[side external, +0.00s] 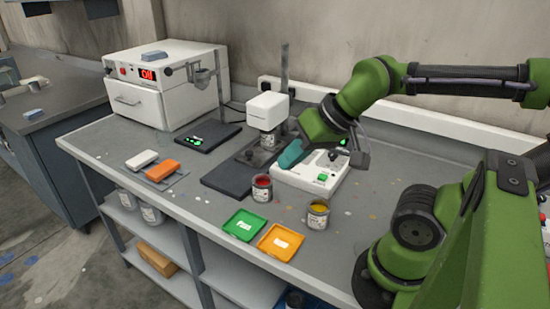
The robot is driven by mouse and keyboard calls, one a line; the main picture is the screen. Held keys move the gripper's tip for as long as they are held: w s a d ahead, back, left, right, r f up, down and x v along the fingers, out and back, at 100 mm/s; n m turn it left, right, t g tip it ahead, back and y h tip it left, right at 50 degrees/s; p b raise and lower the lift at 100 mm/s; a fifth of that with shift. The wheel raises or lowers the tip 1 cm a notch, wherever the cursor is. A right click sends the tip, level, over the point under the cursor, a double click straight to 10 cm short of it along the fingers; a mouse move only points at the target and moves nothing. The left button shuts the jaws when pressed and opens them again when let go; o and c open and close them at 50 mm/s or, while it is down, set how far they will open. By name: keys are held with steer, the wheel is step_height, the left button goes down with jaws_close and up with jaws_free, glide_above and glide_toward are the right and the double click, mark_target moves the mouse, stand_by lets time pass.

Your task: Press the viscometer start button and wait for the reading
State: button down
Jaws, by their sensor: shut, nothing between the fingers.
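The viscometer appears to be the white head (267,109) on an upright post, over a grey can (268,141) on a dark base (228,178). Beside it on the right is a low white box (303,181) with a green button (322,177) on its front right and a green lit display (343,143) at its back, partly behind my arm. I cannot tell which unit the button belongs to. My gripper (284,163), with a teal end, is shut and empty. It points down over the left part of the white box; I cannot tell whether it touches.
Open cans of red (261,189) and yellow paint (317,215) stand in front of the box. Green (243,226) and orange trays (279,242) lie nearer the bench edge. A scale (208,137) and white oven (165,85) stand left.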

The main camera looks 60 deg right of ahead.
stand_by(0.5)
steer(key=m+t, duration=0.2)
steer(key=m, duration=1.9)
glide_above(326, 177)
steer(key=shift+f, duration=4.5)
steer(key=shift+f, duration=4.45)
steer(key=shift+f, duration=0.1)
steer(key=shift+f, duration=0.3)
